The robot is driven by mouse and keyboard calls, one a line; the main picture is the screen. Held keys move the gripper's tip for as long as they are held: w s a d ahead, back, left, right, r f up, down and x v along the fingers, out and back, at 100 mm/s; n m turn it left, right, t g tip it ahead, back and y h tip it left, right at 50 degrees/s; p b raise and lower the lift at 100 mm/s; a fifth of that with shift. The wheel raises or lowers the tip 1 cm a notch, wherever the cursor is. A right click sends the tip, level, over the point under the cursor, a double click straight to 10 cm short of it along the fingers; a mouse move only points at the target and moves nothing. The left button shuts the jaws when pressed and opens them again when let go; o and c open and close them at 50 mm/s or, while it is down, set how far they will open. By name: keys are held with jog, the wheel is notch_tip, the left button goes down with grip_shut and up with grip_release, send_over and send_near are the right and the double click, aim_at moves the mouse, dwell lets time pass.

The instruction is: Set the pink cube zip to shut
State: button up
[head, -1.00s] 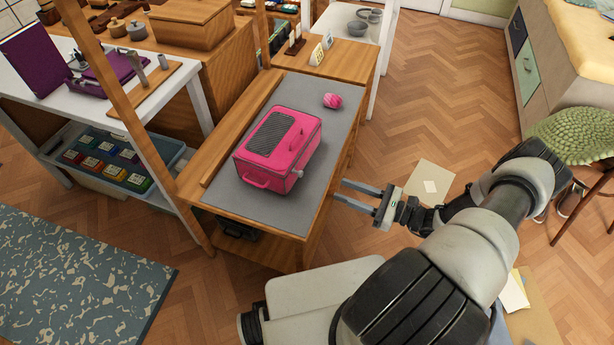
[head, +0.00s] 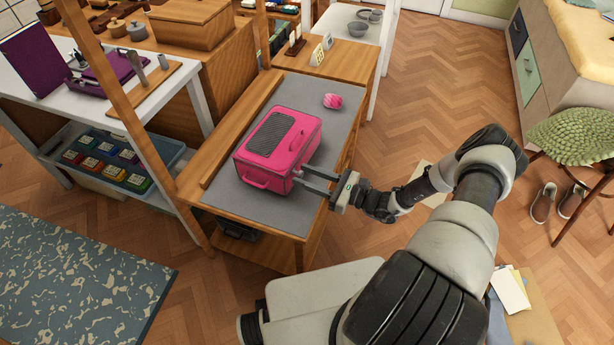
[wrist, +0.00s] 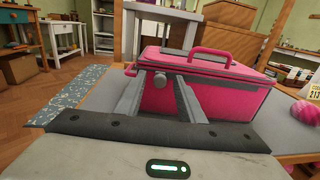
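The pink cube (head: 278,150) is a boxy pink bag with a dark ribbed panel and a handle on top, lying on a grey mat on the wooden bench. In the wrist view its pink side (wrist: 215,98) faces me, with a zip line near its top edge. A small grey knob, the zip pull (wrist: 159,79), sticks out near the bag's left corner. My gripper (head: 305,180) is at the bag's near right side. Its two fingers are apart, one on each side of the pull, with no clear contact visible. The zip's exact state is too small to tell.
The grey mat (head: 240,193) has bare room around the bag. A wooden ledge (head: 225,150) runs along the mat's left edge, and a wooden post (head: 130,110) stands left of the bench.

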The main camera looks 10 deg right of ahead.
grip_shut()
jog(key=shift+d, duration=0.1)
